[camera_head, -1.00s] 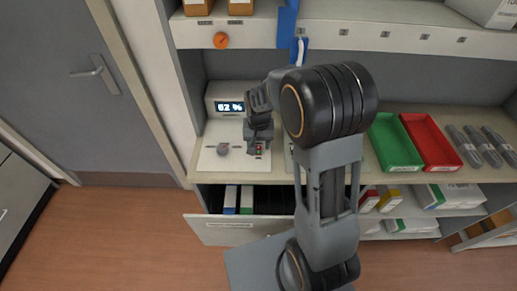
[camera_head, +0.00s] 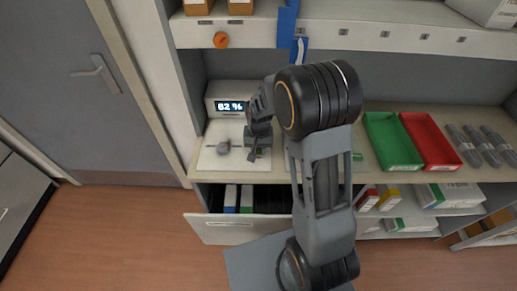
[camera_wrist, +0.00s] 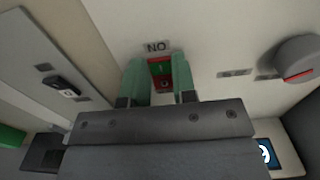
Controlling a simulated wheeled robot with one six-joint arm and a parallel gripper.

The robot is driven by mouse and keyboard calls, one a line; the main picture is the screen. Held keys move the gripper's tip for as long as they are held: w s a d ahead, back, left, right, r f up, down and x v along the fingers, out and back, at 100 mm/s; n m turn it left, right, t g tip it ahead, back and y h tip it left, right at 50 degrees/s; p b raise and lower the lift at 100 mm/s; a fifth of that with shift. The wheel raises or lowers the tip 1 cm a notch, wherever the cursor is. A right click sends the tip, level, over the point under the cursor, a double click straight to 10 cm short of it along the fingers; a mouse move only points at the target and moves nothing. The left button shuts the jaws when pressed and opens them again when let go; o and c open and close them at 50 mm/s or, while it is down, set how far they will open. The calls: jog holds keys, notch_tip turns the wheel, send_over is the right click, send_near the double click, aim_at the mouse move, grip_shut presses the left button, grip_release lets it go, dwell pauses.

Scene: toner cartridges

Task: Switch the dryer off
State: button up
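The dryer (camera_head: 226,103) is a pale unit at the left of the counter, its display reading 62 %. In the wrist view the switch (camera_wrist: 160,72) lies beside an upside-down "ON" label, and the knob (camera_wrist: 298,62) is at the right. My gripper (camera_wrist: 159,66) points down at the switch. Its two green-padded fingers are apart, one on either side of the switch, with nothing held. I cannot tell whether they touch it or which way the rocker is set.
A green tray (camera_head: 389,143) and a red tray (camera_head: 430,141) stand right of my arm, with grey cartridges (camera_head: 478,147) beyond. An open drawer (camera_head: 240,229) juts out below the counter. A blue strap (camera_head: 287,25) hangs from the shelf above. A door is at the left.

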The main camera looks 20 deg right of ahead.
jog(key=c, duration=0.4)
jog(key=shift+w+d+r+g+p, duration=0.1)
jog(key=shift+r+g+p, duration=0.15)
jog(key=shift+g+p, duration=0.4)
jog(key=shift+w+f+g+y+p, duration=0.1)
jog(key=shift+w+g+y+p, duration=0.1)
jog(key=shift+g+y+p, duration=0.45)
jog(key=o, duration=0.9)
jog(key=shift+o, duration=0.2)
jog(key=shift+b+v, duration=0.6)
jog(key=shift+v, duration=3.15)
jog(key=shift+w+h, duration=0.1)
jog(key=shift+h, duration=0.15)
